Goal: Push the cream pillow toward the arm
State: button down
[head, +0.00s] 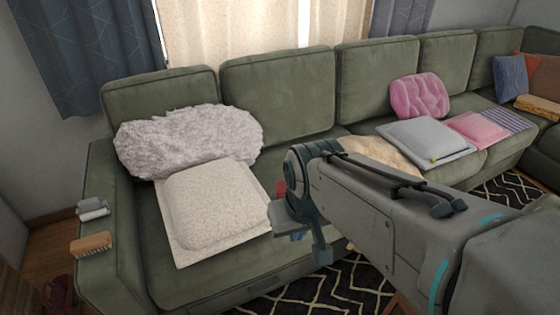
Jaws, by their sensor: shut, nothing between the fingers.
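The cream pillow (213,205) is square, with a speckled raised middle and a flat border. It lies on the left seat of the green sofa (280,95), its back edge against a fluffy grey-white pillow (185,140). The sofa's left arm (118,245) is to its left, with a strip of bare seat between them. My gripper (292,225) is shut and empty, just right of the cream pillow's right corner. My arm partly hides the gripper, and I cannot tell whether it touches the pillow.
A wooden brush (91,244) and a grey roll (92,208) lie on the sofa's left arm. A beige pillow (385,152), grey pillow (425,140) and pink pillows (420,95) lie further right. A black-and-white patterned rug (335,285) is below the sofa front.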

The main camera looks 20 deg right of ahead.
aim_at(208, 209)
jog(key=z, duration=0.1)
jog(key=i, duration=1)
